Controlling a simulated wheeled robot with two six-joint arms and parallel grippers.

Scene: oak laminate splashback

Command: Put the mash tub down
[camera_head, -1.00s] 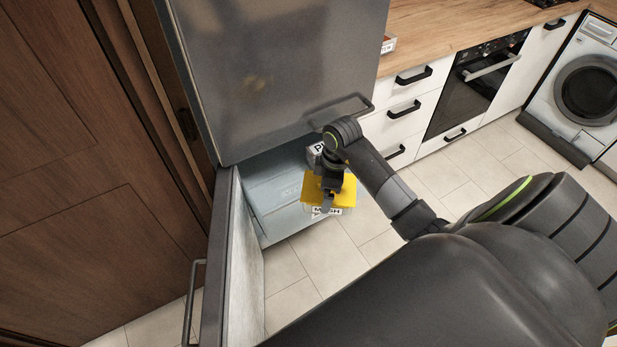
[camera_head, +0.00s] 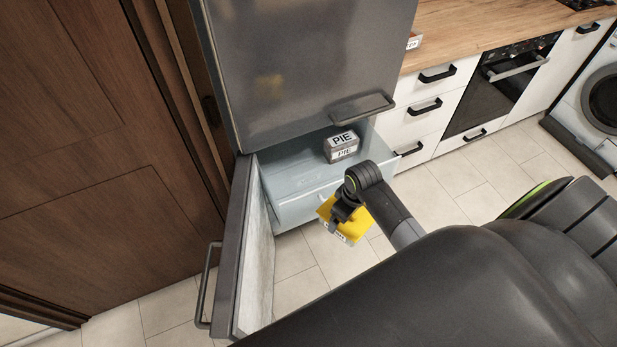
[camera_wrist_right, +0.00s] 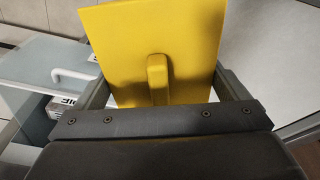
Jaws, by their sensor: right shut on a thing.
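The mash tub (camera_head: 355,229) has a yellow lid and a pale label, mostly hidden under my right gripper (camera_head: 344,214). It is held in the air in front of the open lower compartment of the fridge-freezer and looks turned at an angle. In the right wrist view the yellow lid (camera_wrist_right: 190,35) with its raised handle (camera_wrist_right: 157,78) fills the upper middle. My right gripper is shut on the tub. My left gripper is not in view.
A grey PIE tub (camera_head: 341,147) sits on the pale drawer top (camera_head: 290,180) in the open compartment, with bare surface to its left. The open door (camera_head: 238,255) stands at left. A closed grey upper door (camera_head: 310,70) hangs above. Floor tiles are clear.

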